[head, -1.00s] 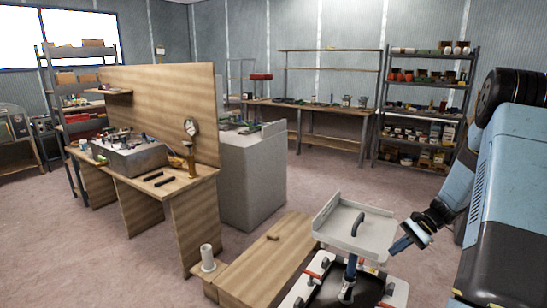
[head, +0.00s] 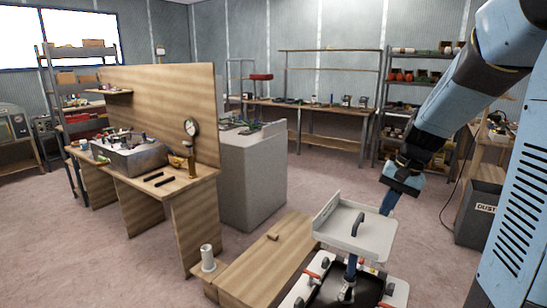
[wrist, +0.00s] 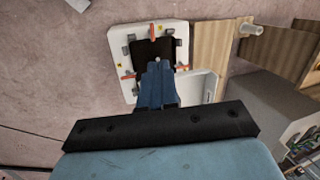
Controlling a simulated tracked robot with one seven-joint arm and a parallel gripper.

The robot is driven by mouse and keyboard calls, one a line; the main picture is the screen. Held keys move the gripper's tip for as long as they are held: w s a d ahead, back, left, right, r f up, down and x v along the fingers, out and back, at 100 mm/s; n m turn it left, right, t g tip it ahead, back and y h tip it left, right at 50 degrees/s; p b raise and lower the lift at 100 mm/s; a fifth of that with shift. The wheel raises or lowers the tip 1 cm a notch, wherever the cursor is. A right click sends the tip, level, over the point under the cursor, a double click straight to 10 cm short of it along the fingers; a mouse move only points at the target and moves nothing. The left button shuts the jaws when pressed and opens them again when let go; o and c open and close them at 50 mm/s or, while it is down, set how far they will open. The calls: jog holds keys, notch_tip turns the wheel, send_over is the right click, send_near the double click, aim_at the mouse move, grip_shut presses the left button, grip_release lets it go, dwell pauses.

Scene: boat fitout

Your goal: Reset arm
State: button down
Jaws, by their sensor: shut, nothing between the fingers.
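My gripper (head: 387,206) is at the right of the head view, pointing down, just above the right edge of a white tray (head: 335,237). It holds nothing and its fingers are together. In the wrist view my gripper (wrist: 157,68) points toward a white-rimmed unit with a dark middle, with the tray (wrist: 208,88) beside the fingers. I cannot tell whether the fingers touch the tray.
The white-rimmed unit (head: 399,291) with red and black clamps lies below the tray. A wooden bench (head: 262,262) with a white cylinder (head: 207,258) stands left of it. A wooden workbench (head: 190,190), a grey cabinet (head: 255,180) and a bin (head: 480,214) stand around. Open floor lies at left.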

jog(key=s+a+r+n+t+h, duration=0.1)
jog(key=s+a+r+n+t, duration=0.1)
jog(key=s+r, duration=0.3)
jog(key=s+a+r+n+t+h, duration=0.2)
jog(key=s+a+r+n+t, duration=0.1)
jog(key=s, duration=1)
jog(key=shift+a+r, duration=0.25)
jog(key=shift+r, duration=0.65)
